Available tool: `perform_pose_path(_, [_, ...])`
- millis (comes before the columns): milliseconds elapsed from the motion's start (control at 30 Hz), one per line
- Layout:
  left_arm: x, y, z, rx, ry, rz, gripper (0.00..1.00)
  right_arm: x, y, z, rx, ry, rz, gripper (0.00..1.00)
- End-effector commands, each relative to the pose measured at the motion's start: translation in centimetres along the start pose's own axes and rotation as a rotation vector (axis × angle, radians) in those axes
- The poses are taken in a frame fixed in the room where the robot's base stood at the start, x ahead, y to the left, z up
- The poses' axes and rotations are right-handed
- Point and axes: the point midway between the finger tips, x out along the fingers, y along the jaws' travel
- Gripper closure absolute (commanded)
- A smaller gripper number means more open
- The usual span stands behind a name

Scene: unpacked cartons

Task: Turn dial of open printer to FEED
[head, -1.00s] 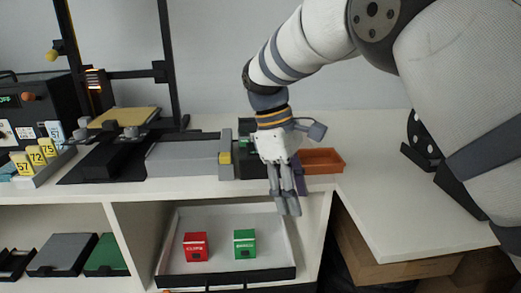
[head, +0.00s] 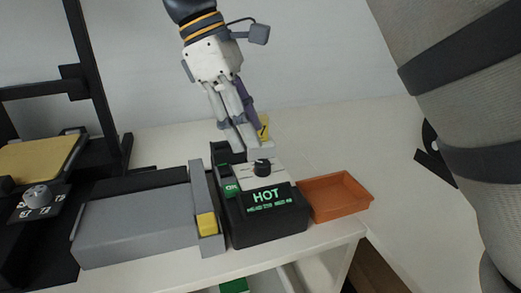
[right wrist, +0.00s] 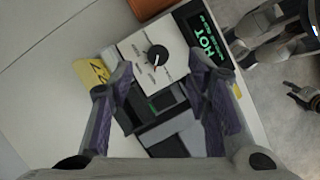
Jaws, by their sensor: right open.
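The black printer (head: 265,228) stands near the shelf's front edge, with a green-lit HOT display on its front. Its black dial (head: 262,167) sits on a white panel behind the display. In the right wrist view the dial (right wrist: 158,57) shows a white pointer mark toward the lower left; the lettering around it is too small to read. My right gripper (head: 241,140) is over the rear of the printer, just behind the dial, pointing down. In its wrist view its purple-padded fingers (right wrist: 163,88) are apart with nothing between them, and the dial lies beyond them.
An orange tray (head: 338,196) sits right beside the printer. A grey unit (head: 135,229) with a yellow block (head: 207,223) stands close on its left. A yellow tag (right wrist: 92,73) is near one finger. The white surface behind and to the right is mostly clear.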

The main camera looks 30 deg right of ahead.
Motion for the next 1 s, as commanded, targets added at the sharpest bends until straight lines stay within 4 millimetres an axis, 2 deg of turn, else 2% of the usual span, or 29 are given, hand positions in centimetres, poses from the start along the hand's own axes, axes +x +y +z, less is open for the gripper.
perform_pose_path(33, [-0.6, 0.0, -0.5, 0.0, 0.021, 0.001, 0.6, 0.8, -0.2, 0.4, 0.003, 0.002, 0.002, 0.56])
perform_pose_path(200, [-1.1, 0.1, -0.9, 0.0, 0.04, 0.002, 0.6, 4.5, -0.1, 0.2, 0.002, 0.003, 0.003, 0.56])
perform_pose_path(300, [-1.2, 0.1, -1.0, 0.0, 0.043, 0.002, 0.6, 5.6, -0.1, 0.1, 0.001, 0.003, 0.003, 0.56])
perform_pose_path(600, [-1.2, 0.1, -0.9, 0.0, 0.043, 0.002, 0.6, 6.3, 0.0, 0.0, 0.0, 0.001, 0.001, 0.56])
perform_pose_path(667, [-1.2, 0.0, -0.9, 0.0, 0.043, 0.002, 0.6, 6.3, 0.0, 0.0, 0.0, 0.002, 0.001, 0.67])
perform_pose_path(800, [-1.2, 0.1, -0.9, 0.0, 0.043, 0.002, 0.6, 6.3, 0.0, 0.0, 0.0, 0.002, 0.002, 0.99])
perform_pose_path(1000, [-1.2, 0.0, -1.0, 0.0, 0.043, 0.002, 0.6, 6.2, 0.0, 0.0, 0.003, 0.002, 0.0, 1.0])
